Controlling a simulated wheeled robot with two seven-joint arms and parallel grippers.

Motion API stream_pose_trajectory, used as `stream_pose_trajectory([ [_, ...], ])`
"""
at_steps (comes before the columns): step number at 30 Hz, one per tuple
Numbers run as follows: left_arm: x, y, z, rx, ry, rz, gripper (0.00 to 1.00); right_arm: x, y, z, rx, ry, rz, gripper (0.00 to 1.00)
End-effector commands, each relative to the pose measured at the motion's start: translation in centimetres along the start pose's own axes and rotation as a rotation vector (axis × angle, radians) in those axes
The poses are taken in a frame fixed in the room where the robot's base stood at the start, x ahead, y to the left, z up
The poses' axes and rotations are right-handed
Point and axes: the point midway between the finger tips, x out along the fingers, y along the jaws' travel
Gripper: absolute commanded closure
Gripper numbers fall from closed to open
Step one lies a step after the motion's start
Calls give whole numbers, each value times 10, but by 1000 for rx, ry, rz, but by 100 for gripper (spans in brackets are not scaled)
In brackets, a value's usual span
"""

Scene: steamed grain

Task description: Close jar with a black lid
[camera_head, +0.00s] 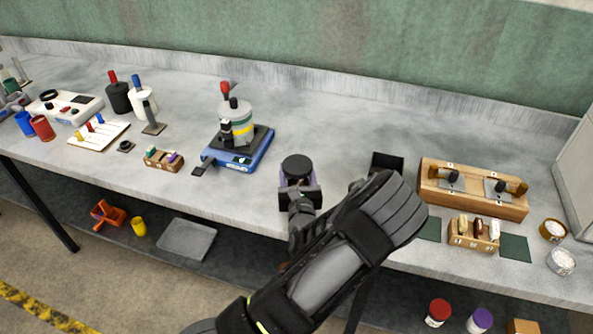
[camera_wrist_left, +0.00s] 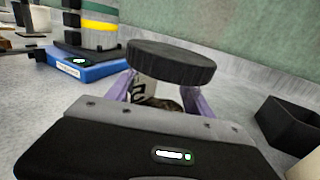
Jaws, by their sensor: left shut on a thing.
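The jar (camera_wrist_left: 146,90) shows in the left wrist view between the purple fingers of my left gripper (camera_wrist_left: 168,97); part of a white label and brownish contents are visible. The black lid (camera_wrist_left: 172,63) is over the jar's top, above the fingers. I cannot tell whether it is seated tight. In the head view the black lid (camera_head: 297,166) shows at the bench's front middle, and my left gripper (camera_head: 299,184) is shut around the jar just below it, hiding most of the jar. My right gripper is not in view.
A blue-based device (camera_head: 238,148) stands left of the jar. A black open box (camera_head: 386,163) is close on the right, with a wooden rack (camera_head: 473,199) beyond it. The bench behind the jar is clear. The bench's front edge is close to the jar.

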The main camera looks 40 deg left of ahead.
Motion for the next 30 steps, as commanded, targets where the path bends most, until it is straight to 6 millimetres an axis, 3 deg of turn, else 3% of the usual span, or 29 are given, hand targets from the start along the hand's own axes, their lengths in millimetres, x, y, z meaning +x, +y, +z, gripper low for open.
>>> stream_pose_trajectory([
  [10, 0, 0, -2, -1, -3, 1, 100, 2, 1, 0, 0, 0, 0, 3],
  [11, 0, 0, -3, 0, -1, 1, 38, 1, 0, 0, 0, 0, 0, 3],
  [12, 0, 0, -2, 0, -1, 1, 35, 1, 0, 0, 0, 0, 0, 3],
  [18, 0, 0, -2, 0, -1, 1, 18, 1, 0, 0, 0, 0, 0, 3],
  [30, -3, 0, 0, 0, 0, 0, 18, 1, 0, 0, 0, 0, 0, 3],
])
